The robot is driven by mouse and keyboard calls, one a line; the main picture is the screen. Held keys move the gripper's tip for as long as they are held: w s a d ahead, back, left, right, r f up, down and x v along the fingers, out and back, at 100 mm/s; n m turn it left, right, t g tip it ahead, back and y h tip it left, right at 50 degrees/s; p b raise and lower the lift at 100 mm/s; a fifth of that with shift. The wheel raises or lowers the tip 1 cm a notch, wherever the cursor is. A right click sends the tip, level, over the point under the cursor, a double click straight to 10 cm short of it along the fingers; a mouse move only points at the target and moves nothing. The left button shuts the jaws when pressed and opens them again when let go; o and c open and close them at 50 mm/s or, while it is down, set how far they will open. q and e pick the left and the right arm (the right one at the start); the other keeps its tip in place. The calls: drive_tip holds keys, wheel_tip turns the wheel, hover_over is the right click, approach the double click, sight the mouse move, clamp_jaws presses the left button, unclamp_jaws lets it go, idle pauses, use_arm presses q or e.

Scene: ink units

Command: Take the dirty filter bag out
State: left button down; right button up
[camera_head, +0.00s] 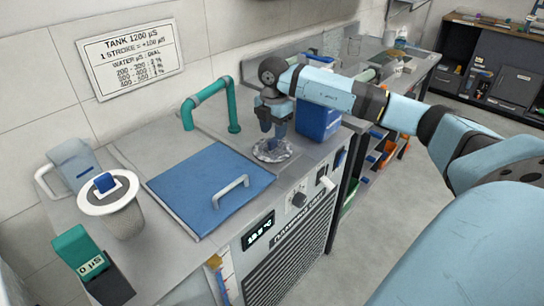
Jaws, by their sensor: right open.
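My right arm comes in from the right, and its gripper (272,139) points down, open, close over a round, grey, crumpled-looking thing (272,152) at the front right of the counter. This may be the dirty filter bag; the gripper hides part of it, and I cannot tell whether they touch. Another filter bag (122,220), pale grey with a white ring and a blue tab on top, stands upright at the left, far from the gripper. My left gripper is not in view.
A closed blue lid (208,185) with a grey handle lies between the bag and the gripper. A green pipe (212,95) rises behind it. A blue box (318,118) stands just right of the gripper.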

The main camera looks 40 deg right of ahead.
sight(273, 139)
drive_tip(key=f, duration=0.5)
drive_tip(key=shift+w+d+f+b, duration=0.2)
drive_tip(key=shift+w+b, duration=0.2)
clamp_jaws()
